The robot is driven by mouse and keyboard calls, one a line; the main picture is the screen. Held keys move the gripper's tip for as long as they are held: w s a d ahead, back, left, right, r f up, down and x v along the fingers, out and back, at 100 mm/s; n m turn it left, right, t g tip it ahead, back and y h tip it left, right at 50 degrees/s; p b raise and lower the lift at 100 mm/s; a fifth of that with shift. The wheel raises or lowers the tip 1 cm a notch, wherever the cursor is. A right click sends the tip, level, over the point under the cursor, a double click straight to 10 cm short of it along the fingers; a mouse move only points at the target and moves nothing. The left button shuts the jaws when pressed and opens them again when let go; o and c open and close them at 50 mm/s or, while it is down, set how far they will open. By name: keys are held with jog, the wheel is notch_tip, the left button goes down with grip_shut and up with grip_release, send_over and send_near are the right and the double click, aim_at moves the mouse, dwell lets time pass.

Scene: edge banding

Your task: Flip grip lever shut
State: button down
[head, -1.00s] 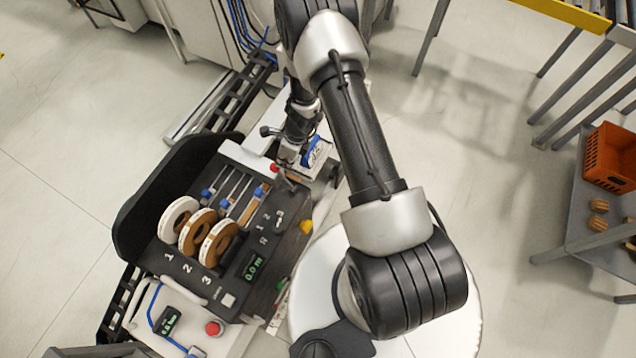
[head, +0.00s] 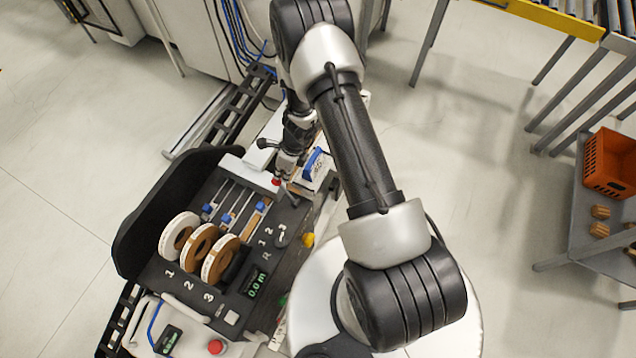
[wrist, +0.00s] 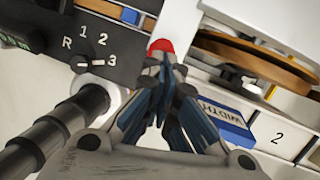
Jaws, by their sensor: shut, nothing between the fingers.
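A red knob (head: 276,181), likely the grip lever's end, sits at the right end of the white cross block on the edge-banding machine. In the wrist view the red knob (wrist: 160,46) shows just past my fingertips. My gripper (wrist: 160,64) is shut with nothing held, its tips close to the knob; I cannot tell whether they touch. In the head view my gripper (head: 284,174) is partly hidden by my arm and sits right beside the knob. The lever's shaft is mostly hidden, so its angle is unclear.
Several tape rolls (head: 199,245) stand on the black panel. A blue WIDTH block (wrist: 227,121) is right of my fingers. A selector dial (wrist: 80,63) is at upper left. A crate (head: 610,163) is on a far-right shelf. Open floor lies right of the machine.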

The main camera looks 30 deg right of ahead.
jog(key=w+p+v, duration=0.1)
jog(key=p+v, duration=0.2)
jog(key=v, duration=0.9)
jog(key=shift+w+a+r+p, duration=0.2)
jog(key=shift+a+r+p, duration=0.15)
jog(key=shift+r, duration=0.2)
jog(key=s+a+r+n+t+b, duration=0.1)
jog(key=s+a+r+n+b, duration=0.15)
jog(key=r+n+b, duration=0.4)
jog(key=s+a+r+n+t+b, duration=0.1)
jog(key=s+r+n+b, duration=0.2)
jog(key=r+n+b, duration=0.35)
jog(key=s+d+n+t+h+b, duration=0.1)
jog(key=s+n+h+b, duration=0.2)
jog(key=s+n+b, duration=0.8)
jog(key=s+n, duration=0.3)
jog(key=s, duration=0.5)
jog(key=shift+d+f+t+b, duration=0.3)
jog(key=shift+d+f, duration=0.05)
jog(key=shift+d, duration=0.05)
